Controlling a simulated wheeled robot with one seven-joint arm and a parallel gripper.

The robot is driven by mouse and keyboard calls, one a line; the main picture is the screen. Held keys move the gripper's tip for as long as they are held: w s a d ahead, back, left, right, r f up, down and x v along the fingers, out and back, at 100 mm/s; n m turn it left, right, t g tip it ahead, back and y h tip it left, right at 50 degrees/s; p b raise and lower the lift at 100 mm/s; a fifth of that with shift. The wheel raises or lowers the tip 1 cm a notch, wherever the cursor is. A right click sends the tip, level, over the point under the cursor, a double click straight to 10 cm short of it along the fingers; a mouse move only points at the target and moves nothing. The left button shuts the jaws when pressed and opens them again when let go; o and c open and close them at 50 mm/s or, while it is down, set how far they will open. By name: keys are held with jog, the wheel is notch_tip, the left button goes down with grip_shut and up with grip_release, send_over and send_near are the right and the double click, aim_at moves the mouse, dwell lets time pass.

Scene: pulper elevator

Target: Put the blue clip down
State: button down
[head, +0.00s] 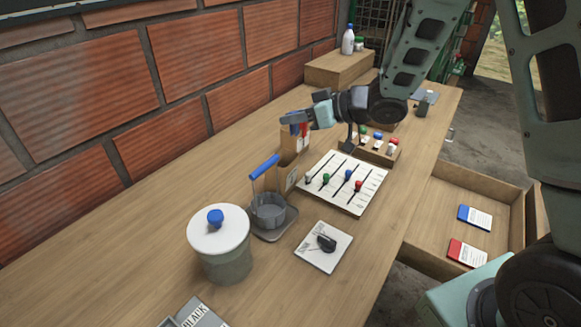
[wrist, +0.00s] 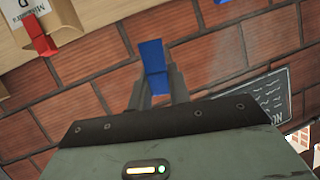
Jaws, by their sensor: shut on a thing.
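My gripper (wrist: 153,88) is shut on the blue clip (wrist: 152,58), which sticks out beyond the fingertips in the wrist view. In the head view my gripper (head: 306,117) is above the wooden boxes near the brick wall, with blue and red showing at its fingers; I cannot tell there which blue is the held clip. A red clip (wrist: 38,35) sits on the edge of a labelled wooden box (wrist: 70,14) at the upper left of the wrist view, apart from my gripper. Part of another blue thing shows at that view's top edge.
A white board with coloured sliders (head: 345,182) lies on the table (head: 160,235). A grey pail with a blue handle (head: 268,212), a white-lidded pot (head: 222,258) and a card with a dark object (head: 318,258) stand nearer. An open drawer (head: 490,186) holds two cards.

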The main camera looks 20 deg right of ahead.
jog(key=shift+f, duration=0.1)
notch_tip(320, 180, down, 10)
jog(key=shift+r, duration=0.25)
jog(key=c, duration=1.3)
grip_release()
jog(key=shift+f, duration=0.1)
